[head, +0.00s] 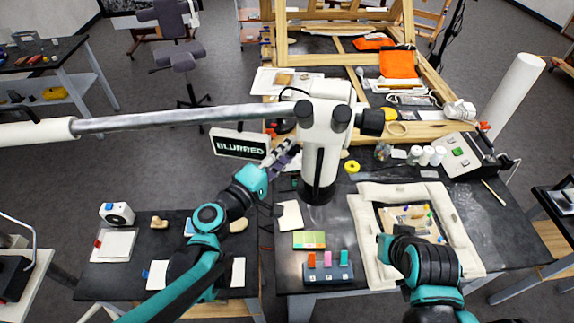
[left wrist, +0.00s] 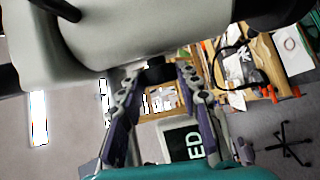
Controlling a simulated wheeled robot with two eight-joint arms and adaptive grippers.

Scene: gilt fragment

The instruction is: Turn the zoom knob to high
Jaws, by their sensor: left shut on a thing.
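My left gripper (head: 288,147) reaches the left side of the microscope head. In the left wrist view its two fingers (left wrist: 157,78) close on a dark knob (left wrist: 160,73) under the pale microscope body (left wrist: 150,35). I take this to be the zoom knob; its marks and setting are not readable. In the head view the knob is hidden. A screen (head: 238,143) behind the gripper reads "BLURRED". My right arm is over the right bench; its fingers are hidden.
A padded white frame (head: 362,235) holding a gilt piece (head: 408,218) lies at right. A block with coloured pegs (head: 328,273) is at the front. Small jars (head: 427,155) stand behind. A wooden easel (head: 435,80) is at the back.

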